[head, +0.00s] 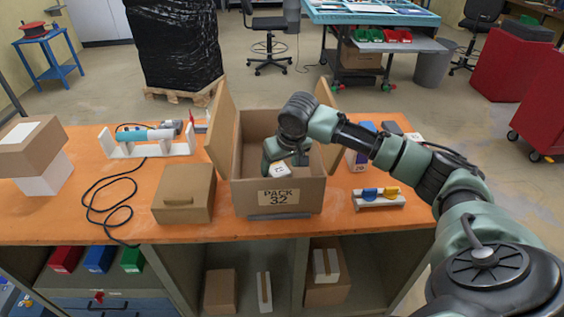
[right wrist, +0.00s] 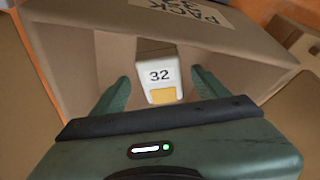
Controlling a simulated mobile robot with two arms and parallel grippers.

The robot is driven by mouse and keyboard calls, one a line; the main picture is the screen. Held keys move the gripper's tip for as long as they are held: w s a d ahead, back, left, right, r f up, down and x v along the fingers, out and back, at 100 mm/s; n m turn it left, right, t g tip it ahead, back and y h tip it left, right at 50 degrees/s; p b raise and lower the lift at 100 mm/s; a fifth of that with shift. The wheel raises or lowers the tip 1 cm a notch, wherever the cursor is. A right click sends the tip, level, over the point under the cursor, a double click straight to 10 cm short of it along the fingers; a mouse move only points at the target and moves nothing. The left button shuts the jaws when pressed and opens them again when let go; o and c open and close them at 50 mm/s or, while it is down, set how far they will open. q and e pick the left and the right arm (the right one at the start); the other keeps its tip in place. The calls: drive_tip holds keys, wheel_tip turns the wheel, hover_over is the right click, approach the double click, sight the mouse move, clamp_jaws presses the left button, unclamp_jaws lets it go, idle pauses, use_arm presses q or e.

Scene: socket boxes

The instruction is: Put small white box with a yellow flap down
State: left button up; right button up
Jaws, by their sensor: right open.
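The small white box (right wrist: 158,64) is marked 32 and has a yellow flap (right wrist: 163,96). It lies inside the open cardboard carton labelled PACK 32 (head: 278,208). In the head view the white box (head: 280,170) shows partly, below my right gripper. My right gripper (right wrist: 162,88) reaches down into the carton. Its fingers are spread, with a visible gap on each side of the white box. Whether the box rests flat on the carton floor is hard to tell. My left gripper is not in view.
A closed brown box (head: 184,193) stands left of the carton on the orange table (head: 40,218). A white holder with blue and yellow parts (head: 379,198) stands to the right. The carton's walls and raised flaps (head: 219,125) surround my right gripper closely.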

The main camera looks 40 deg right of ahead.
drive_tip(key=shift+v, duration=1.35)
